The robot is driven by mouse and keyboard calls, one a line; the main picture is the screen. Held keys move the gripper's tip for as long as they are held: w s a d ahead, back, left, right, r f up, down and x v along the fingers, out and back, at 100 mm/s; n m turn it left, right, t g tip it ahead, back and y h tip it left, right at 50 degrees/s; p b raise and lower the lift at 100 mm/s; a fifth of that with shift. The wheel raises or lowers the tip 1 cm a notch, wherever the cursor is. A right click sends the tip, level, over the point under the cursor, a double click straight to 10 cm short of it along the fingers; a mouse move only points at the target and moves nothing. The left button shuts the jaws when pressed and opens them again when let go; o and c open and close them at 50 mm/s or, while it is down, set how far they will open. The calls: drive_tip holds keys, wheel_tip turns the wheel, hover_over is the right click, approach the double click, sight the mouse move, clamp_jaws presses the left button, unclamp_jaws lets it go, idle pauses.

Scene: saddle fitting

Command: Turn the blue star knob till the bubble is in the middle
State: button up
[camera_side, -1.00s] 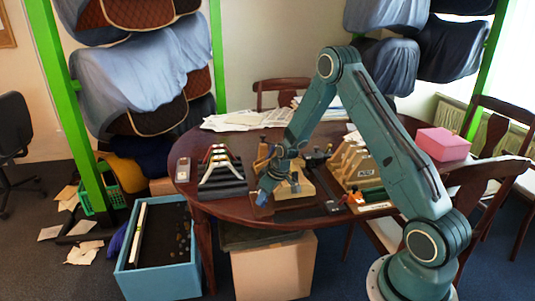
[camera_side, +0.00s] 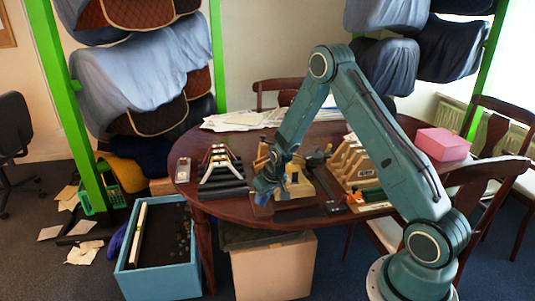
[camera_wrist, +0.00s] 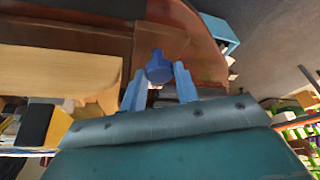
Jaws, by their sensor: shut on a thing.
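The blue star knob (camera_wrist: 158,68) shows in the wrist view between the tips of my gripper's two light-blue fingers. My gripper (camera_wrist: 159,86) is shut on it. In the side view my gripper (camera_side: 265,193) is low over the front of the table, beside a pale wooden fixture (camera_side: 297,186). The knob cannot be told apart from the fingers there. The wooden part (camera_wrist: 60,75) also fills the left of the wrist view. I cannot make out a bubble in either view.
A rack with coloured strips (camera_side: 221,178) stands left of my gripper, and a wooden stand (camera_side: 357,165) to its right. A pink box (camera_side: 442,143) and papers (camera_side: 240,121) lie farther back. A blue bin (camera_side: 160,282) stands on the floor.

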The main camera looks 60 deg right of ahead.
idle(0.4)
drive_tip(key=o, duration=0.9)
drive_tip(key=shift+o, duration=0.2)
drive_tip(key=shift+r, duration=0.1)
drive_tip(key=v, duration=1.3)
drive_tip(key=shift+s+a+r, duration=0.15)
drive_tip(key=shift+a+r, duration=0.05)
drive_tip(key=shift+r, duration=0.05)
